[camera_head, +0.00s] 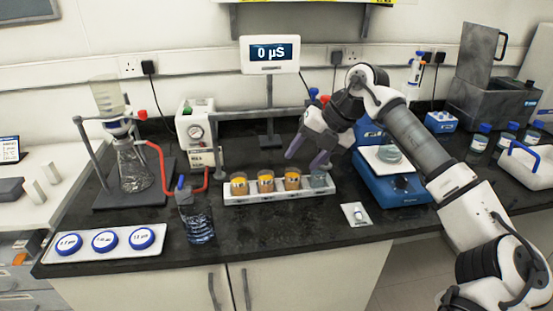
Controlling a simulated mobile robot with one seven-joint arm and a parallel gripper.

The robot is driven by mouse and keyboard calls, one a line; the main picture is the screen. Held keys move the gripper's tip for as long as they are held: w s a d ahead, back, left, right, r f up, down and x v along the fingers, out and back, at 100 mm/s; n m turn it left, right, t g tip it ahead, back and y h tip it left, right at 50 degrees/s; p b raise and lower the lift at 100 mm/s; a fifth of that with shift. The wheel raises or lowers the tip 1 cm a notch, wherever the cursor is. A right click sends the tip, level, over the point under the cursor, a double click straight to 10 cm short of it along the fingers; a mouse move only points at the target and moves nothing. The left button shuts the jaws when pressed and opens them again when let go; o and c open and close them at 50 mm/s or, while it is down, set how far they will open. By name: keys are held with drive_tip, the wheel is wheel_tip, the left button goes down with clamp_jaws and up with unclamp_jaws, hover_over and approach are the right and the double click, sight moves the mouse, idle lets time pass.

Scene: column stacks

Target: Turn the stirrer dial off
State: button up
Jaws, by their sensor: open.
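The stirrer (405,192) is a blue unit with a white top plate, on the bench right of centre. My gripper (304,161) is open, with two purple-grey fingers pointing down and left. It hangs to the left of the stirrer, above the back of the white rack, apart from the stirrer. Nothing shows between the fingers.
A white rack (240,200) holds several small jars, amber and clear. A small white plate with a knob-like part (356,214) lies left of the stirrer. A meter (270,54) reads 0 µS. Glassware (135,170) stands left.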

drive_tip(key=a+n+y, duration=0.1)
drive_tip(key=a, duration=0.5)
drive_tip(key=shift+a+n+y, duration=0.3)
drive_tip(key=shift+a, duration=0.1)
